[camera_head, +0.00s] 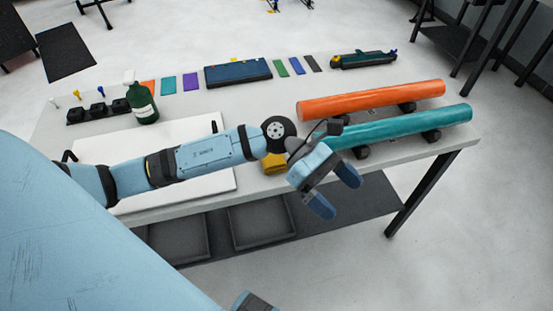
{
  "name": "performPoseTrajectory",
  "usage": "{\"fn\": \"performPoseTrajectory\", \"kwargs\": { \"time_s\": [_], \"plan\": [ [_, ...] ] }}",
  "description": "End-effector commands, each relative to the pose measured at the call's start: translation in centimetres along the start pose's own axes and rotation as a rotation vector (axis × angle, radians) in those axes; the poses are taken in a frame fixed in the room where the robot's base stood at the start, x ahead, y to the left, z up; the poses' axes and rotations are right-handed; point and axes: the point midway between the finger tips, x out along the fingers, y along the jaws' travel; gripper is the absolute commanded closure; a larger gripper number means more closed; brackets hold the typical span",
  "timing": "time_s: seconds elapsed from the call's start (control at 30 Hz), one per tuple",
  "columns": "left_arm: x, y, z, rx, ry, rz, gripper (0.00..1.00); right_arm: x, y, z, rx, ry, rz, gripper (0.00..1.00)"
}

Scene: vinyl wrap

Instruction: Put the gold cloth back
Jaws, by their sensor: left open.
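The gold cloth (274,163) lies on the table near its front edge, right of the white board. My left arm passes over it and hides part of it. My left gripper (335,190) is open and empty. It is just right of the cloth in the picture, out by the table's front edge, with its fingers pointing down and to the right. A dark blue piece shows at the bottom edge, and I cannot tell whether it is part of my right gripper.
An orange roll (370,101) and a teal roll (410,125) rest on black supports at the right. Grey bins (262,226) sit below the table.

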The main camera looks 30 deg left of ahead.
Motion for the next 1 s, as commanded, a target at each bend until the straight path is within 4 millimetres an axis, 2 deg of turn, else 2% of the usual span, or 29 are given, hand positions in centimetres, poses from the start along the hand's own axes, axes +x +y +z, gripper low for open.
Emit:
{"fn": "performPoseTrajectory", "kwargs": {
  "time_s": [0.03,0.13,0.17,0.23,0.27,0.3,0.37,0.4,0.47,0.53,0.57,0.63,0.73,0.8,1.0],
  "plan": [
    [1.3,-0.6,1.4,-0.183,-0.205,0.027,0.06,0.0,0.0,-0.1,0.000,0.001,0.000,1.00],
    [1.3,0.0,3.3,-0.605,-0.608,0.083,0.06,-0.1,0.0,-0.2,0.000,0.003,0.000,1.00],
    [0.9,0.3,3.3,-0.741,-0.724,0.095,0.06,-0.1,0.0,-0.2,0.000,0.004,0.000,1.00],
    [-0.5,1.4,2.1,-1.072,-0.990,0.121,0.06,-0.1,0.0,-0.3,0.000,0.005,0.000,1.00],
    [-1.1,1.8,1.0,-1.217,-1.102,0.130,0.06,-0.1,0.0,-0.3,0.000,0.005,0.000,1.00],
    [-1.9,2.2,-0.9,-1.414,-1.248,0.141,0.06,-0.1,0.0,-0.3,0.000,0.006,0.000,1.00],
    [-2.8,2.2,-4.5,-1.700,-1.454,0.152,0.06,-0.1,0.0,-0.3,0.000,0.006,0.000,1.00],
    [-3.1,1.9,-7.2,-1.877,-1.579,0.158,0.06,-0.1,0.0,-0.3,0.000,0.006,0.000,1.00],
    [-3.3,0.8,-11.1,-2.123,-1.750,0.164,0.06,-0.1,0.0,-0.3,0.000,0.006,0.000,1.00],
    [-2.9,-1.1,-15.3,-2.378,-1.925,0.169,0.06,-0.1,0.0,-0.3,0.000,0.005,0.000,1.00],
    [-2.6,-2.0,-16.8,2.416,1.945,-0.166,0.06,-0.1,0.0,-0.3,0.000,0.005,0.000,1.00],
    [-2.0,-4.0,-19.6,2.259,1.800,-0.145,0.06,-0.1,0.0,-0.3,0.000,0.005,0.000,1.00],
    [-1.3,-5.8,-21.7,2.126,1.681,-0.127,0.06,-0.1,0.0,-0.3,0.000,0.004,0.000,1.00],
    [-1.0,-6.4,-22.4,2.088,1.645,-0.125,0.06,-0.1,0.0,-0.2,0.000,0.003,0.000,1.00],
    [-1.0,-6.5,-22.4,2.080,1.636,-0.123,0.06,0.0,0.0,-0.1,0.000,0.001,0.000,1.00]
  ]
}}
